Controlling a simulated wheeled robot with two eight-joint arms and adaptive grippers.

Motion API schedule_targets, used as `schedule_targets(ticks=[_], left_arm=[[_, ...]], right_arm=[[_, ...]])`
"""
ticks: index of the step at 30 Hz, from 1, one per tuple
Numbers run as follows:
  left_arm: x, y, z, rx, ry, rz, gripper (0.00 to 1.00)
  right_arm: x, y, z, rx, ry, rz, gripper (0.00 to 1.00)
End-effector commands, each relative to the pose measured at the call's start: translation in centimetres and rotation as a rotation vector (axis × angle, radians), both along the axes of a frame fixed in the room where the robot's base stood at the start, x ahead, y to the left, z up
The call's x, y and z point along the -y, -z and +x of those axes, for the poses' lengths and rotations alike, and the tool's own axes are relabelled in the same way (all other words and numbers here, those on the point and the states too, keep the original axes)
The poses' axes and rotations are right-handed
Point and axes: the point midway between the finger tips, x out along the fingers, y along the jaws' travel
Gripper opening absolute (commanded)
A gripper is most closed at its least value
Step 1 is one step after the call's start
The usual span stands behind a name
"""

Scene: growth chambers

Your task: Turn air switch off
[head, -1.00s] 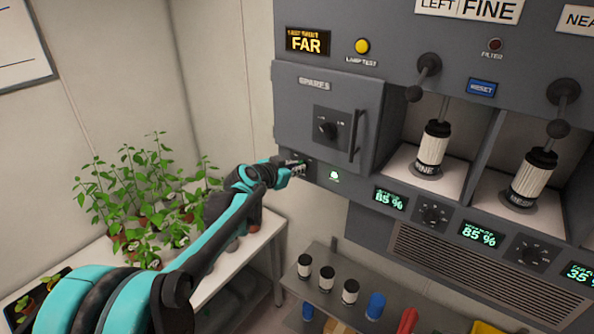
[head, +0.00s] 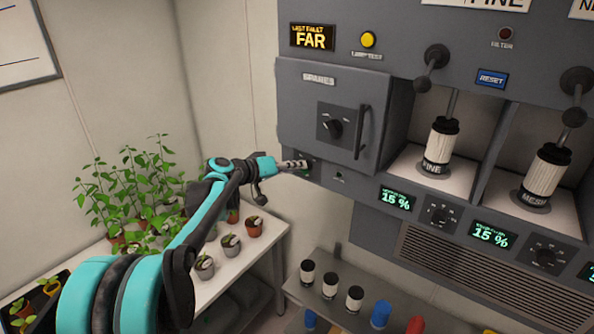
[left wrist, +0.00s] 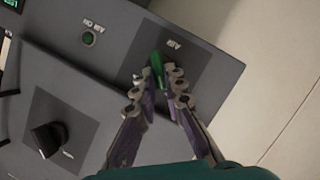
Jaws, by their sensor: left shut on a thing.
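The air switch is a small green lever (left wrist: 157,66) on a dark plate marked AIR, at the lower left corner of the grey cabinet. In the left wrist view my left gripper (left wrist: 160,84) has a finger on each side of the lever and is shut on it. In the head view my left gripper (head: 303,164) reaches the panel from the left, and its fingers hide most of the switch. The small air lamp (head: 338,177) beside the switch is dark; it also looks unlit in the left wrist view (left wrist: 89,39). My right gripper is not in view.
The SPARES door (head: 312,103), with a knob and a handle (head: 362,131), is closed just above. Readouts (head: 396,199) show 15 %. Potted plants stand on a white table (head: 268,236) at left. A grey shelf (head: 427,301) with jars lies below.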

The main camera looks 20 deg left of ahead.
Motion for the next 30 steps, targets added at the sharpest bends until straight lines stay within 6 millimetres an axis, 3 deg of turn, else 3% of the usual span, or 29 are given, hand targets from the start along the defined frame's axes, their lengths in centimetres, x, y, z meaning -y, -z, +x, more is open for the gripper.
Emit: schedule_targets(ticks=[9, 24, 25, 26, 27, 30], left_arm=[[-0.21, 0.12, 0.09, -0.034, -0.002, -0.094, 0.00], [-0.19, 0.10, 0.07, -0.039, -0.002, -0.109, 0.00], [-0.19, 0.10, 0.07, -0.039, -0.002, -0.109, 0.18], [-0.19, 0.10, 0.07, -0.038, -0.002, -0.108, 0.26], [-0.18, 0.09, 0.07, -0.039, -0.001, -0.108, 0.31], [-0.17, 0.11, 0.06, -0.039, -0.001, -0.108, 0.31]], right_arm=[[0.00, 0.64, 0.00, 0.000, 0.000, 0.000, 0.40], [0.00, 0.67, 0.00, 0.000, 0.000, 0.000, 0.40], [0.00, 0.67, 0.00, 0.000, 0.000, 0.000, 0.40], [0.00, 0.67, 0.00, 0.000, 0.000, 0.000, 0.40], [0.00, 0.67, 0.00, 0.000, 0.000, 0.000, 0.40], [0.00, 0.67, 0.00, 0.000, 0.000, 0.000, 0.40]])
